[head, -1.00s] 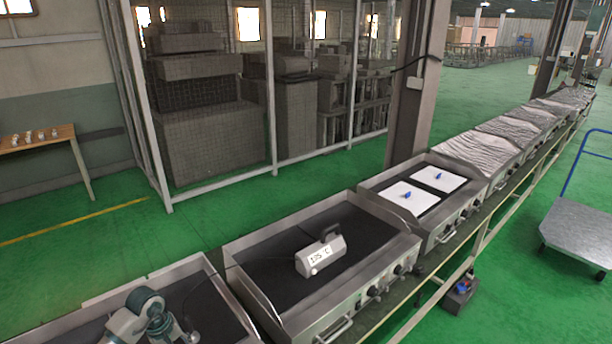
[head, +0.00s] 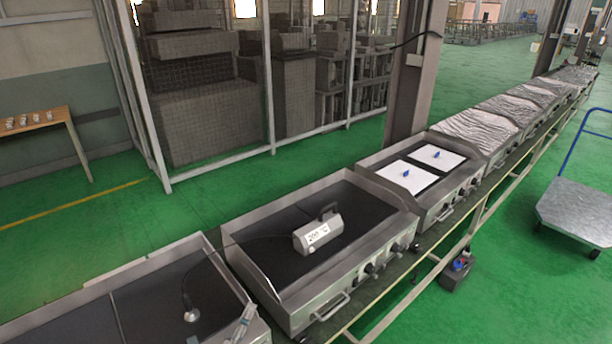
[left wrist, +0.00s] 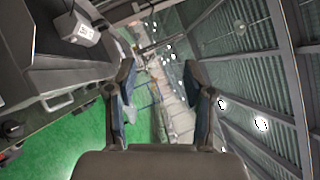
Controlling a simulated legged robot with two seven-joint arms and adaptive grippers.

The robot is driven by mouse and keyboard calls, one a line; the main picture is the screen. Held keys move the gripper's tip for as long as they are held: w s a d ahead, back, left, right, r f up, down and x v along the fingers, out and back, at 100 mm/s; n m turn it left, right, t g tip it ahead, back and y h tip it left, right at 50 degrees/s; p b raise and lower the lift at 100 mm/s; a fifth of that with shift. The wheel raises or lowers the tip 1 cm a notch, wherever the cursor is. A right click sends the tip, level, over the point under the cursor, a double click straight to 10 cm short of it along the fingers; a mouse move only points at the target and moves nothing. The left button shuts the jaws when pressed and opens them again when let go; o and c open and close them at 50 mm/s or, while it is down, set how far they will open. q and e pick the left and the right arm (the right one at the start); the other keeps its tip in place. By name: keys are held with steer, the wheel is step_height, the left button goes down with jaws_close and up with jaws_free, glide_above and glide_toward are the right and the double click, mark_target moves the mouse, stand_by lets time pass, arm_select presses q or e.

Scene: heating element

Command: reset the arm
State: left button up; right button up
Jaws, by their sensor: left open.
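My left gripper (left wrist: 160,76) is open and empty in the left wrist view, its two fingers spread apart. In the head view only a small grey part of it (head: 242,325) shows at the bottom edge, over the front edge of the nearest griddle. A white temperature meter (head: 318,232) with a dark handle stands on the middle griddle (head: 262,262), its display reading about 200 °C. It also shows in the left wrist view (left wrist: 77,28). A thin cable runs from it to a round metal probe (head: 191,315) on the nearest griddle (head: 150,290). My right gripper is not in view.
Another griddle holds two white sheets (head: 408,178) with small blue items. Several wrapped griddles (head: 475,132) continue along the line. A dark box (head: 457,273) and a cart (head: 578,212) stand on the green floor at right. A wooden table (head: 40,122) is at left.

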arm_select(q)
steer(key=s+a+f+n+g+y, duration=0.4)
steer(key=s+f+n, duration=0.1)
steer(key=f+n, duration=0.3)
steer(key=s+a+f+n+g+y, duration=0.3)
steer(key=s+a+f+n+y, duration=0.15)
steer(key=f+n, duration=0.4)
steer(key=s+d+f+n+g+h, duration=0.1)
steer(key=s+f+n+g, duration=0.35)
steer(key=s, duration=0.55)
steer(key=s+d+f+n+g+h, duration=0.1)
steer(key=s+f+n+g, duration=0.3)
steer(key=s, duration=0.5)
step_height(320, 180, down, 24)
steer(key=s+m+g, duration=0.1)
steer(key=g, duration=0.1)
steer(key=s+a+f+g, duration=0.1)
steer(key=s+a+f, duration=0.1)
steer(key=s+f, duration=1.3)
step_height(320, 180, down, 3)
steer(key=shift+s+a+r+y, duration=0.1)
steer(key=shift+s+a+y, duration=0.15)
steer(key=shift+y, duration=0.1)
